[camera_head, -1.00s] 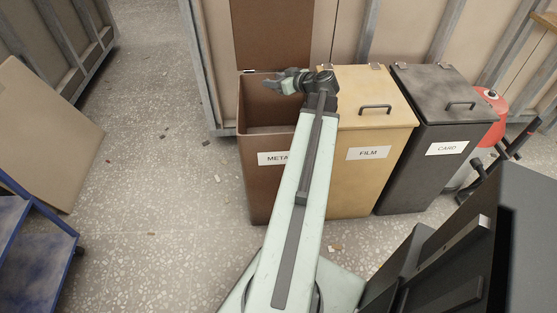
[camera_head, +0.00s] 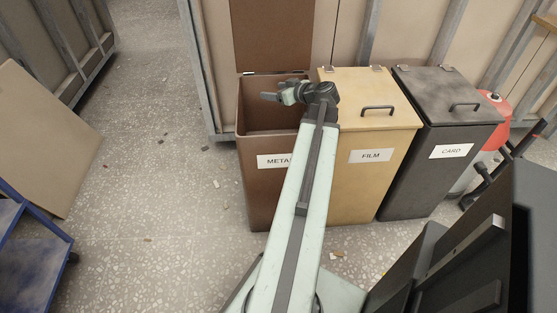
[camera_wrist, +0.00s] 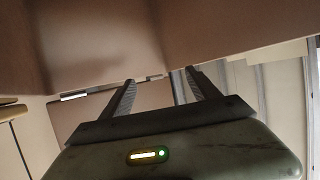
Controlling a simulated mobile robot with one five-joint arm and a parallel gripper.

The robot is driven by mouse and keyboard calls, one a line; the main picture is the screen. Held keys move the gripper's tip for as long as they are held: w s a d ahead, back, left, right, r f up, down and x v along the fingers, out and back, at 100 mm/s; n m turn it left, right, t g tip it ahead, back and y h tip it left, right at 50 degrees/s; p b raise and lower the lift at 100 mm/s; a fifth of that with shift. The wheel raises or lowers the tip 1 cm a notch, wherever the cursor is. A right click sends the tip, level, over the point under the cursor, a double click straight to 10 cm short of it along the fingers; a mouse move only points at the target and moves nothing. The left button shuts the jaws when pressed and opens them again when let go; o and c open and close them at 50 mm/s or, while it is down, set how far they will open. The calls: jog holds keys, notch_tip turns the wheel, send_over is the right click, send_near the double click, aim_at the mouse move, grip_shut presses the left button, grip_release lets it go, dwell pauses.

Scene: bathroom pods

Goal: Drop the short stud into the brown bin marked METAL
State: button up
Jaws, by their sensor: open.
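The brown bin (camera_head: 262,195) marked METAL stands in the middle of the head view, its lid (camera_head: 272,38) raised against the wall behind. My gripper (camera_head: 272,91) is over the bin's open mouth, near its back right. In the wrist view my gripper (camera_wrist: 163,92) has its two fingers apart, with no stud seen held between them. The bin's brown inner walls (camera_wrist: 95,40) fill the top of that view, and the raised lid shows below. The short stud is not seen in any view; the bin's floor is hidden.
A closed tan bin (camera_head: 370,190) marked FILM stands right beside the brown one, then a closed dark bin (camera_head: 430,185) marked CARD. A framed wall (camera_head: 410,30) is behind. Speckled floor (camera_head: 170,220) with small scraps is open to the left.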

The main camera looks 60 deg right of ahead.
jog(key=p+v, duration=0.2)
jog(key=v, duration=0.5)
jog(key=shift+s+p, duration=0.2)
jog(key=shift+p, duration=0.1)
jog(key=shift+a+r, duration=0.1)
